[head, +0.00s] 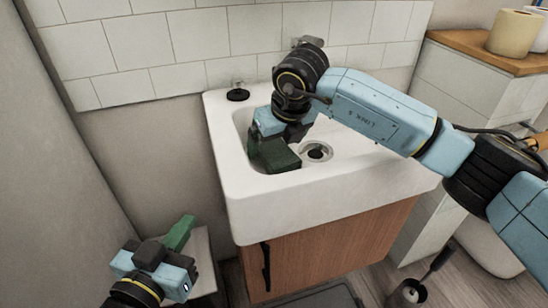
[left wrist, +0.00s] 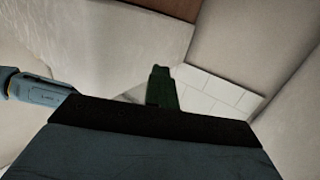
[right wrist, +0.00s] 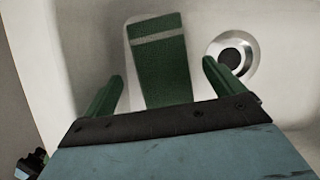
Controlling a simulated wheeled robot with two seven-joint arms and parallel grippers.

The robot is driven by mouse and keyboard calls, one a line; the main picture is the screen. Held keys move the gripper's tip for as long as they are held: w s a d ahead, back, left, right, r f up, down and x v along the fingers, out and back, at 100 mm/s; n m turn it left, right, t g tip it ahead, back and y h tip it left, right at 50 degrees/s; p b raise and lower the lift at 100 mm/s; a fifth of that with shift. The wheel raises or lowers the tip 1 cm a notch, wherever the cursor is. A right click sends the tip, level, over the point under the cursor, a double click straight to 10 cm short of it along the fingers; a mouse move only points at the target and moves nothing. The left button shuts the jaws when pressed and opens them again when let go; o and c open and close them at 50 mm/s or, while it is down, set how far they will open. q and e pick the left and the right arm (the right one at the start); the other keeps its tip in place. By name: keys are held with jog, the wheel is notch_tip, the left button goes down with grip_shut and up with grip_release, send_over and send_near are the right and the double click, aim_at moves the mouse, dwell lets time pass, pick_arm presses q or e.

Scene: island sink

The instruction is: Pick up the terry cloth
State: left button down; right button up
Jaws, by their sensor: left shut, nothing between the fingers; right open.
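The terry cloth (right wrist: 160,62) is green with a pale stripe near its far end. It lies in the white sink basin beside the drain, and it shows dark green in the head view (head: 281,160). My right gripper (right wrist: 162,72) is open over the basin, pointing down, with one finger on either side of the cloth in the right wrist view. I cannot tell whether the fingers touch it. My left gripper (head: 188,222) is shut and empty, low at the left and outside the sink; its closed green fingers show in the left wrist view (left wrist: 161,88).
The sink (head: 257,207) has raised rims around the basin. A metal drain (head: 317,152) is right of the cloth, and a black round item (head: 238,94) sits on the back left rim. A tap (head: 308,42) is behind my right arm. A wooden cabinet (head: 330,243) stands below.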

aim_at(274, 149)
jog(key=b+x, duration=0.1)
jog(key=x, duration=0.2)
jog(key=shift+w+f, duration=0.1)
jog(key=shift+f, duration=0.1)
jog(key=shift+w+f+b, duration=0.1)
jog(key=shift+f+b, duration=0.05)
jog(key=shift+b, duration=0.15)
jog(key=c, duration=1.1)
pick_arm(q)
notch_tip(274, 149, up, 7)
jog(key=d+t+h, duration=0.1)
jog(key=t, duration=0.3)
jog(key=shift+s+t+h, duration=0.3)
jog(key=shift+s+t, duration=0.1)
pick_arm(e)
jog(key=shift+c, duration=0.2)
